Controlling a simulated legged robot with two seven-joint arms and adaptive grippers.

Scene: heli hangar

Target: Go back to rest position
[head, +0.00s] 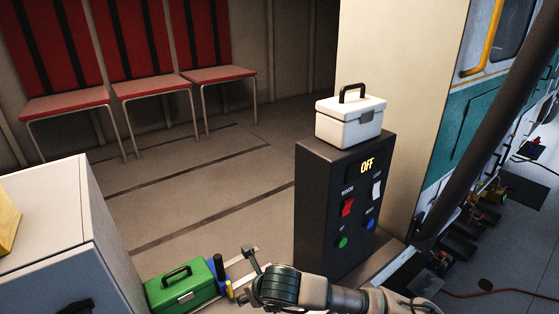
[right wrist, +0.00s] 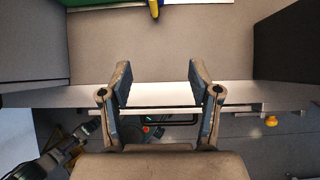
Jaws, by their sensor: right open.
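My right gripper (head: 244,272) reaches in from the lower right of the head view, just right of a green toolbox (head: 182,291) with a dark handle. In the right wrist view, my right gripper (right wrist: 160,84) has its two fingers spread wide with nothing between them. A corner of something green (right wrist: 32,10) shows at the top left there, beyond the fingertips. A small blue and yellow item (head: 222,280) stands between the green toolbox and the gripper; it also shows at the top of the wrist view (right wrist: 155,8). My left gripper is not in view.
A dark control box (head: 318,205) with an OFF display, switches and buttons stands right of centre, close behind my right arm. A white toolbox (head: 350,128) sits on it. A grey cabinet (head: 50,235) is at the left. Red chairs (head: 140,85) line the back wall, with open floor before them.

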